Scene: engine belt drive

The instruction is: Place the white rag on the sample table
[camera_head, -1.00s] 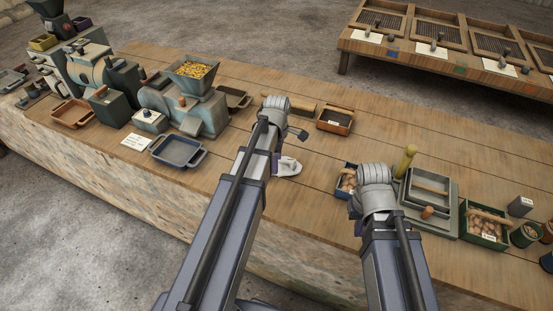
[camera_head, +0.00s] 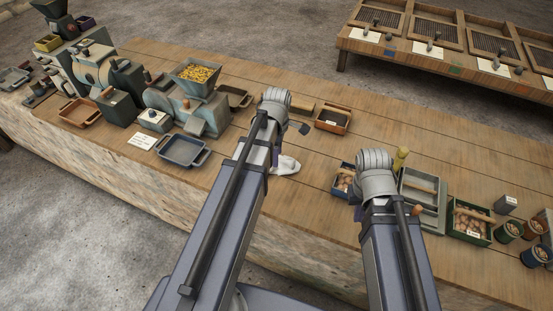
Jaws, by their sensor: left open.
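The white rag (camera_head: 286,165) lies crumpled on the long wooden bench, just right of my left forearm, which hides part of it. My left gripper (camera_head: 290,140) is mostly hidden behind its own wrist and forearm; a dark piece of it shows just above the rag. It is open, and I see no grip on the rag. My right gripper is hidden behind its forearm and wrist, left of the grey trays. A separate wooden table (camera_head: 455,72) with framed mesh trays and white cards stands at the back right; whether it is the sample table I cannot tell.
A hopper of yellow grains (camera_head: 198,74), a blue tray (camera_head: 183,152) and machines stand on the left. A brown box (camera_head: 332,120) lies beyond the rag. Grey trays (camera_head: 422,190), a green box (camera_head: 470,222) and small pots crowd the right. Bare wood lies behind them.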

